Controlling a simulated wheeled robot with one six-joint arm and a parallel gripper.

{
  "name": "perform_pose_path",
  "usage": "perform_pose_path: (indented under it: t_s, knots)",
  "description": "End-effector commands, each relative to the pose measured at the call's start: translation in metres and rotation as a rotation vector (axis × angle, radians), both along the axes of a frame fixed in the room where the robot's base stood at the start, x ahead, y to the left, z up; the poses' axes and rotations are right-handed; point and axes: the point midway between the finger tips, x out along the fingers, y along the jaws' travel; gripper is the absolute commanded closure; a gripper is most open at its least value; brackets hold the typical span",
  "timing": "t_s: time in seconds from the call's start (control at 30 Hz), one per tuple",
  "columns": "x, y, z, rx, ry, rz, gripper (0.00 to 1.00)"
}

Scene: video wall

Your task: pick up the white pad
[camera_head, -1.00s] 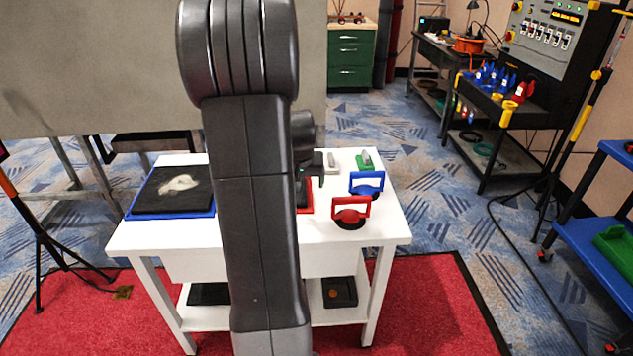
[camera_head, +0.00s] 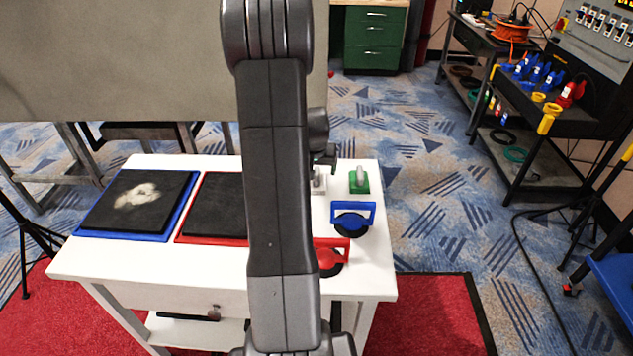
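The white pad (camera_head: 318,188), a small light block with a grey grip on top, lies on the far part of the white table (camera_head: 365,262), just right of my arm. My arm hides part of its left side. My gripper (camera_head: 327,160) is dark and shows only partly behind the arm, at or just above the pad's far end. I cannot tell whether it touches the pad, or whether its fingers are open. A similar green pad (camera_head: 359,182) lies just right of the white one.
A blue-handled suction cup (camera_head: 353,217) and a red-handled one (camera_head: 330,257) stand at the table's right side. A black panel on a blue tray (camera_head: 85,232) and another on a red tray (camera_head: 183,237) lie left. A large grey panel (camera_head: 110,60) stands behind.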

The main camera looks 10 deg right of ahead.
Motion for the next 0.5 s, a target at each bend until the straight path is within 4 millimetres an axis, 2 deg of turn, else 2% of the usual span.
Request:
perform_pose_path:
  t_s: [0.3,0.5]
  knots:
    - [0.013,-0.006,-0.033,0.0,0.003,-0.001,0.18]
    - [0.019,-0.007,-0.046,-0.001,0.001,0.0,0.18]
